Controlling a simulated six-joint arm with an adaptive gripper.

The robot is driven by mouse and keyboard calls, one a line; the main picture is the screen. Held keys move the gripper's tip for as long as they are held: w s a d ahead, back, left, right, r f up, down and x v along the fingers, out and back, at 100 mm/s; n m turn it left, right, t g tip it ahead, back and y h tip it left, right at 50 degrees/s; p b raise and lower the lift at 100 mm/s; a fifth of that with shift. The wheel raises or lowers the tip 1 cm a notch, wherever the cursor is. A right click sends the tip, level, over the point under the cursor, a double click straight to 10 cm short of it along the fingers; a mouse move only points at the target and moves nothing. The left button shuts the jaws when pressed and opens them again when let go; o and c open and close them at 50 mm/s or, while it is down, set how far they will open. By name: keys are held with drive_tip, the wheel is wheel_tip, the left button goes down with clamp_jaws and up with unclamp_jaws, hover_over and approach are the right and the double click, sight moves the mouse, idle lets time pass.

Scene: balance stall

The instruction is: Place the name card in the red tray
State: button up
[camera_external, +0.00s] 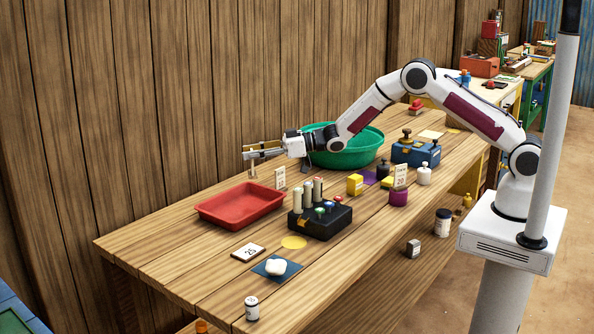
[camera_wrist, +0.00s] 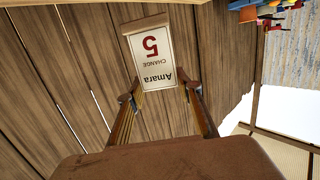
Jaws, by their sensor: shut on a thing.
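The name card (camera_wrist: 152,57) is cream, with a wooden strip at its far end and "Amara", "CHANGE" and a red "5", upside down in the wrist view. My gripper (camera_wrist: 164,95) is shut on its near end, with a finger at each side. In the external view my gripper (camera_external: 257,154) points left, raised above the table near the back edge of the red tray (camera_external: 240,203). The held card is too small to make out clearly there. The tray is shallow and looks empty.
A black block with several upright cylinders (camera_external: 319,219) stands right of the tray. A card (camera_external: 280,178) stands behind the tray. A green basin (camera_external: 345,147) is under my arm. A "20" tile (camera_external: 248,252) and a blue mat (camera_external: 266,275) lie in front.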

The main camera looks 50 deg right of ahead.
sight(253, 169)
drive_tip(key=shift+f, duration=3.05)
drive_tip(key=shift+f, duration=1.85)
drive_tip(key=shift+f, duration=0.15)
drive_tip(key=o, duration=1.2)
drive_tip(key=shift+v, duration=6.1)
drive_tip(key=shift+a, duration=0.1)
